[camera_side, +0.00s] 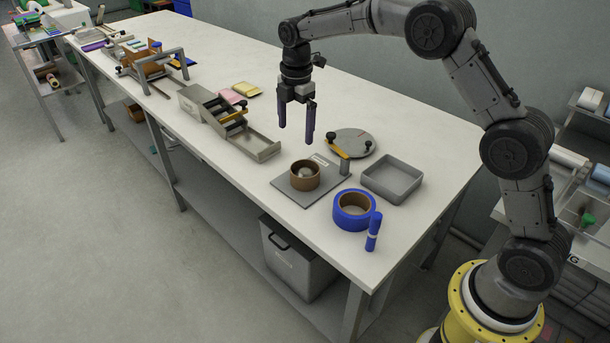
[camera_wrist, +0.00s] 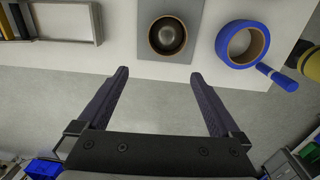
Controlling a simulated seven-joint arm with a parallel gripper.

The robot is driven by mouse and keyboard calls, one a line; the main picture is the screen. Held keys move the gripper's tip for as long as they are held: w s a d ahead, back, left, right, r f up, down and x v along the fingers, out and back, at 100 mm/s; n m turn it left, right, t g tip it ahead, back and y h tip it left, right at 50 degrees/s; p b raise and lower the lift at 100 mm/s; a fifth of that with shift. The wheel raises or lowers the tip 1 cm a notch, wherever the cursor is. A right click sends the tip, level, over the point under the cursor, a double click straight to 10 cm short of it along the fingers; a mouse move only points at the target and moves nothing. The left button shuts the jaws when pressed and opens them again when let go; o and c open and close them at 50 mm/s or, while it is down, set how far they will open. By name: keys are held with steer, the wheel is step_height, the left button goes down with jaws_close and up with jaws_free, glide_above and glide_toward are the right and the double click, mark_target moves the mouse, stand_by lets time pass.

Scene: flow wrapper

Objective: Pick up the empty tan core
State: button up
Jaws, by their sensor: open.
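The tan core (camera_side: 305,175) is a short brown ring standing on a grey square plate (camera_side: 290,193), around a rounded metal hub at its middle. In the wrist view the core (camera_wrist: 153,39) lies beyond my fingertips, near the top middle, on the plate (camera_wrist: 186,12). My gripper (camera_side: 296,122) is open and empty, pointing down above the bench, higher than the core and apart from it.
A grey tray (camera_side: 392,192) is right of the plate. A metal channel (camera_side: 258,147) is to the left.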

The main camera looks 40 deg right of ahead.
mark_target(298, 177)
steer(key=shift+g, duration=0.3)
steer(key=f, duration=1.6)
steer(key=shift+s, duration=0.3)
steer(key=c, duration=1)
